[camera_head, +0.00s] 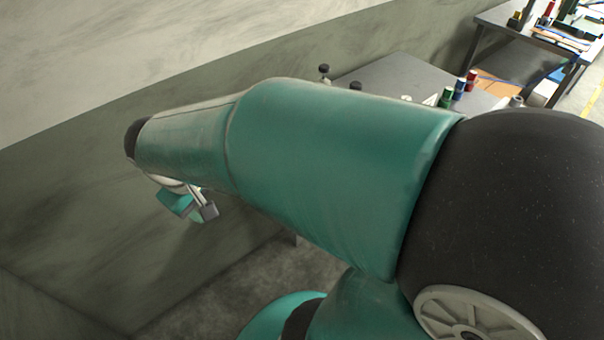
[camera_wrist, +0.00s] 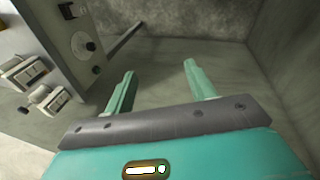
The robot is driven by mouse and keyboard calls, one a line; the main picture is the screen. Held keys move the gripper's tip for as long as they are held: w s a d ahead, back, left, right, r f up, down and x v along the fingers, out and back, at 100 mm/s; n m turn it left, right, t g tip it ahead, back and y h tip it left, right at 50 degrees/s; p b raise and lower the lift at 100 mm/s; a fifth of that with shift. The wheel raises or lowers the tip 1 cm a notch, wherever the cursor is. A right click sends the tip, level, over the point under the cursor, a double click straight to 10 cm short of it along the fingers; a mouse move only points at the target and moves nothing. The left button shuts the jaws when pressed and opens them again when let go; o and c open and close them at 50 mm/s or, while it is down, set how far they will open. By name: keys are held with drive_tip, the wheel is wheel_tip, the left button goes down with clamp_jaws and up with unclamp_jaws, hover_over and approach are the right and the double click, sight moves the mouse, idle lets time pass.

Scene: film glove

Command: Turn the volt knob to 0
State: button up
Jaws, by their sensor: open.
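In the wrist view, a grey panel (camera_wrist: 55,50) stands at the upper left. It carries a round black knob (camera_wrist: 90,46) beside a pale round dial plate (camera_wrist: 79,42). I cannot read any label or scale, so I cannot tell if this is the volt knob or what it points to. My gripper (camera_wrist: 160,68) is open, with two teal fingers apart and nothing between them. The knob is left of and beyond the left finger, not touched. In the head view, part of my gripper (camera_head: 203,208) shows below my arm, which hides much of the scene.
The panel also has a black switch (camera_wrist: 67,10), a small dark green button (camera_wrist: 97,70) and pale fittings (camera_wrist: 22,72) on its left. In the head view, a grey table (camera_head: 385,70) holds small coloured containers (camera_head: 459,88). A wall (camera_head: 60,200) stands at left.

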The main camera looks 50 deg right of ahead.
drive_tip(key=w+d+f+n+g+h, duration=0.35)
drive_tip(key=d+f+h, duration=0.35)
drive_tip(key=d+f, duration=0.5)
drive_tip(key=w+d+f+n+g+h, duration=0.25)
drive_tip(key=d+f+n+h, duration=0.25)
drive_tip(key=d+f+h, duration=0.7)
drive_tip(key=s+d+f+y, duration=0.1)
drive_tip(key=d, duration=0.2)
drive_tip(key=s+d+f+y, duration=0.1)
drive_tip(key=d, duration=0.3)
drive_tip(key=s+d+t+y, duration=0.1)
drive_tip(key=d+y, duration=0.1)
drive_tip(key=d, duration=0.2)
drive_tip(key=shift+d+f+m, duration=0.1)
drive_tip(key=shift+f+m, duration=0.15)
drive_tip(key=shift+f, duration=0.15)
drive_tip(key=c, duration=1)
drive_tip(key=shift+o, duration=0.2)
